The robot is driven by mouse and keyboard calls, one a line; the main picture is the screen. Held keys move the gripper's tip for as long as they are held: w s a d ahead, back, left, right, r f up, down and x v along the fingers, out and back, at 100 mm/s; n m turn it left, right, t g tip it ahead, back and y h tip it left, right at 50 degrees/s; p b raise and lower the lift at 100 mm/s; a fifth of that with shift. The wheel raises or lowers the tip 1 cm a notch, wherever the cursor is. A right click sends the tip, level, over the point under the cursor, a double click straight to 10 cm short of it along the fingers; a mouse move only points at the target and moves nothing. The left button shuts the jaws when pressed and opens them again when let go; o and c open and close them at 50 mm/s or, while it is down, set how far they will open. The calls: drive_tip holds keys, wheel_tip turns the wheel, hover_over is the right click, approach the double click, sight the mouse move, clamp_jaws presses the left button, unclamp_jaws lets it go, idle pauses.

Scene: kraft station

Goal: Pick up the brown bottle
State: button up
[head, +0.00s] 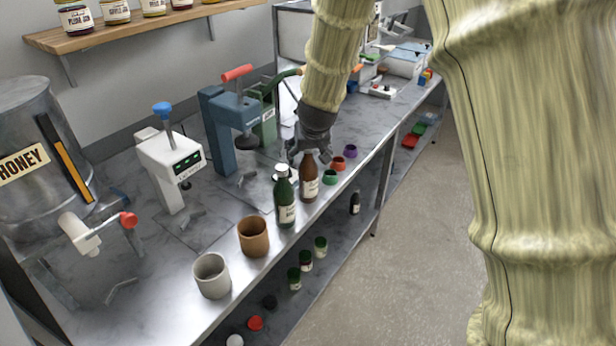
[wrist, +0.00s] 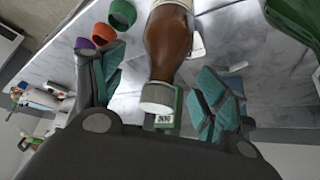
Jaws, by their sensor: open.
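The brown bottle (head: 309,182) stands upright on the metal counter in the head view, with a pale label, just right of a green bottle. In the wrist view the brown bottle (wrist: 168,45) points its grey cap toward my gripper (wrist: 164,90). Its cap and neck lie between the two teal-padded fingers, with space on both sides. My gripper (head: 308,157) is open at the top of the bottle in the head view. I cannot tell whether a finger touches it.
The green bottle (head: 285,202) stands close beside the brown one; it also shows in the wrist view (wrist: 298,22). Green, orange and purple rings (head: 337,163) lie behind it. A brown cup (head: 253,237) and a grey cup (head: 211,275) stand nearer. A blue press (head: 226,125) is behind.

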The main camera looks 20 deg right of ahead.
drive_tip(key=shift+p+x, duration=0.35)
drive_tip(key=shift+x, duration=1.2)
drive_tip(key=shift+s, duration=0.1)
drive_tip(key=shift+c, duration=0.2)
clamp_jaws()
